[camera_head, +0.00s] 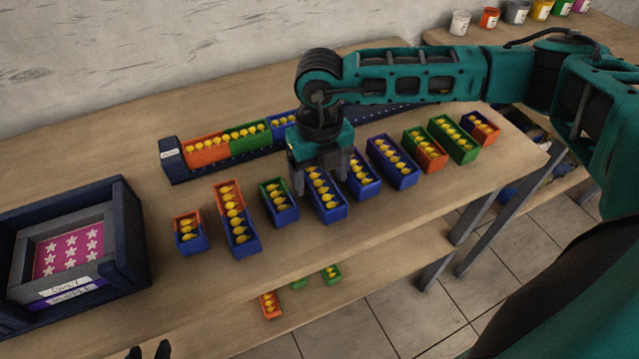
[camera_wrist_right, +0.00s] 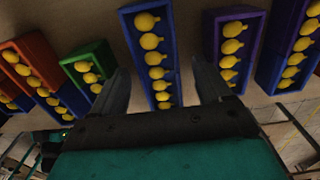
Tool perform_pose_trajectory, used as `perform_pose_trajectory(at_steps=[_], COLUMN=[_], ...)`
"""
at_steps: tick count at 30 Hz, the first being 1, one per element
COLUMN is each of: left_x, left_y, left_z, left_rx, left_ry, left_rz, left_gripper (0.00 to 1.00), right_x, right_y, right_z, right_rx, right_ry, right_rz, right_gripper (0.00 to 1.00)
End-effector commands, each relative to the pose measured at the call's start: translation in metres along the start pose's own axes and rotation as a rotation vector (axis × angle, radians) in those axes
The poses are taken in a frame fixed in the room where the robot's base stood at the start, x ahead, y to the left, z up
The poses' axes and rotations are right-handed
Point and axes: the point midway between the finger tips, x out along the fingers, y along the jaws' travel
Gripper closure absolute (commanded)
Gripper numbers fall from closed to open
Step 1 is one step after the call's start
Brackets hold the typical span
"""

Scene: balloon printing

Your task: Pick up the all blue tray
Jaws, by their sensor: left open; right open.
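The all blue tray (camera_head: 333,214), a narrow box holding a row of yellow balloons, sits on the wooden table under my right gripper (camera_head: 321,178). In the right wrist view the blue tray (camera_wrist_right: 172,40) runs upright at the centre, between the two fingers of the right gripper (camera_wrist_right: 163,75). The fingers are open, one on each side of the tray, with gaps visible. The right gripper hides the tray's far end in the head view. My left gripper (camera_head: 149,351) shows only its dark fingertips at the bottom edge, apart and empty, away from the tray.
A green-and-blue tray (camera_head: 284,217) stands close on the left and a purple-and-blue tray (camera_head: 371,188) close on the right. More coloured trays line the table. A long dark rack (camera_head: 183,172) with trays lies behind. A dark box frame (camera_head: 128,235) stands at left.

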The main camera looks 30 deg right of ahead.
Motion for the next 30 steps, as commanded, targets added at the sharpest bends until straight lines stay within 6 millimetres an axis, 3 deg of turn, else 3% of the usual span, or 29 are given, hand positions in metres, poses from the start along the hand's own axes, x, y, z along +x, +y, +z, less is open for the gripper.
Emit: perform_pose_trajectory(at_steps=[4,12,30], left_x=[0.0,0.0,0.001], left_y=[0.0,0.0,-0.001], left_z=[0.0,0.0,-0.003], left_rx=[-0.001,-0.001,0.0], left_ry=[0.0,0.0,0.006], left_rz=[0.0,0.0,-0.001], left_gripper=[0.57,0.57,0.57], right_x=[0.016,0.019,0.018], right_y=[0.001,0.001,0.0], right_z=[0.0,0.0,0.0], right_rx=[0.0,0.0,0.0], right_ry=[0.002,0.0,0.0], right_rz=[0.0,0.001,0.001], right_gripper=[0.22,0.22,0.79])
